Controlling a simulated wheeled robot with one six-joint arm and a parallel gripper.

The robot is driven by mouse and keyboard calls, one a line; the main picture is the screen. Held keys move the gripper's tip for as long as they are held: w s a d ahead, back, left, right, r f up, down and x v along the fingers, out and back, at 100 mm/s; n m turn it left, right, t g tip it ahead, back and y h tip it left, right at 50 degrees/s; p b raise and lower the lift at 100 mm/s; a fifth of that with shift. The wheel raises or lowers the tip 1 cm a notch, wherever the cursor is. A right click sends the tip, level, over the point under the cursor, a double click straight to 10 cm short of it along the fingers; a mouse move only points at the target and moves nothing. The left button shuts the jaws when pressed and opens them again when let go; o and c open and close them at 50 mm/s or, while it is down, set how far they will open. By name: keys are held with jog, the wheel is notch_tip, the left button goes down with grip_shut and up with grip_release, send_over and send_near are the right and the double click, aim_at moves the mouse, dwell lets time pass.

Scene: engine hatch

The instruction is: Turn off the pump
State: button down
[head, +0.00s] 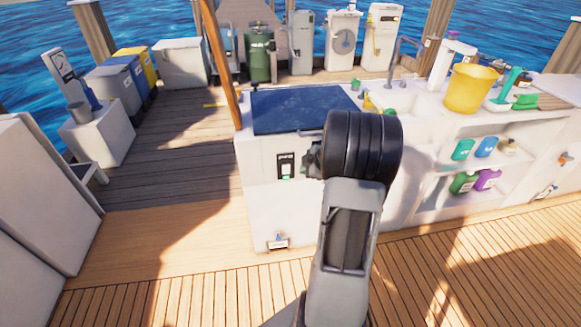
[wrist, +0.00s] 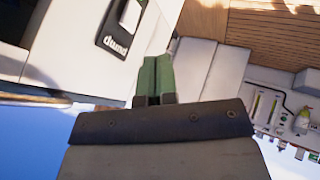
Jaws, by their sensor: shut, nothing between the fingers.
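The pump switch is a small black panel (head: 286,166) with a pale insert and a green spot low on it. It sits on the front of the white counter unit. In the wrist view the panel (wrist: 113,40) lies at upper left, its "pump" label upside down, with a white rocker (wrist: 131,14) partly cut by the top edge. My gripper (head: 311,160) is just right of the panel in the head view, partly hidden by my wrist. In the wrist view its green fingertips (wrist: 153,62) are together and empty, right of and below the panel, with no clear contact.
The white counter (head: 262,212) carries a blue hatch cover (head: 300,108) and a yellow bucket (head: 468,88). Shelves with several bottles (head: 464,182) are at right. A small fitting (head: 277,241) is low on the front. Open wooden deck (head: 150,235) lies left.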

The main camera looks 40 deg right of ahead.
jog(key=b, duration=0.5)
send_near(283, 173)
jog(key=shift+x, duration=2.25)
